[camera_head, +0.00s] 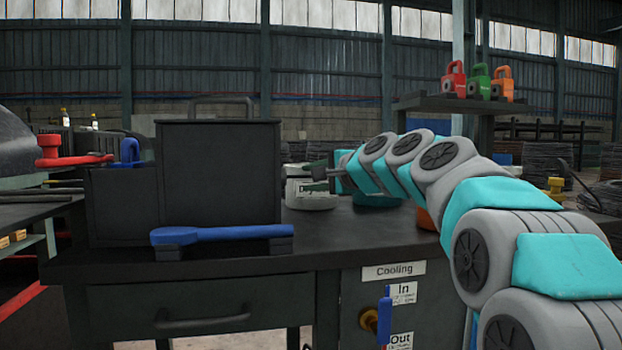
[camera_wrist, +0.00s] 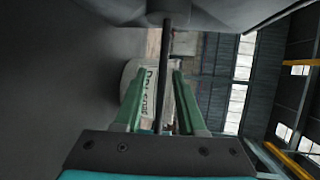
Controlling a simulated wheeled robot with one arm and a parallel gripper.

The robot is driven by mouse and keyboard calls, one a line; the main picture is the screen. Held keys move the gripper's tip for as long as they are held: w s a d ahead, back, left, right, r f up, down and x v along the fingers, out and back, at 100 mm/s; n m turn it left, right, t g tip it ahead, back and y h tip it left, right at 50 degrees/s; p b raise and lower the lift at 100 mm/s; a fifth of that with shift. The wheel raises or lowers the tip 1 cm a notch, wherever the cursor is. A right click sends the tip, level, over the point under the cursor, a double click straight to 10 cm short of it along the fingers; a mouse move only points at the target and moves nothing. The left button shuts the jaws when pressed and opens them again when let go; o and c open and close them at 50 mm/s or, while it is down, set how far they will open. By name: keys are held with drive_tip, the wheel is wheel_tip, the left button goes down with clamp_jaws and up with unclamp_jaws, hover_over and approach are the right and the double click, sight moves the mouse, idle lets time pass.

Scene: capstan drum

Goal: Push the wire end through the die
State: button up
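My gripper (camera_head: 318,180) is at the end of the arm reaching in from the right, above the bench and in front of a white labelled container (camera_head: 313,196). In the wrist view its two green fingers (camera_wrist: 158,78) stand apart, so it is open. A thin dark rod (camera_wrist: 166,50) runs between the fingers in that view, with gaps on both sides. I cannot tell whether it is the wire or how far it is from the fingers. A dark box (camera_head: 216,172) stands left of the gripper. I cannot make out the die.
A blue wrench-like tool (camera_head: 220,234) lies along the front of the bench (camera_head: 375,240). A red tool (camera_head: 75,160) is at the left. Red, green and orange padlock-shaped items stand on a shelf (camera_head: 465,103) behind the arm. A blue valve handle (camera_head: 384,318) is on the bench front.

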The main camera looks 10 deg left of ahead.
drive_tip(key=v, duration=0.7)
drive_tip(key=shift+s, duration=0.2)
drive_tip(key=shift+d, duration=0.15)
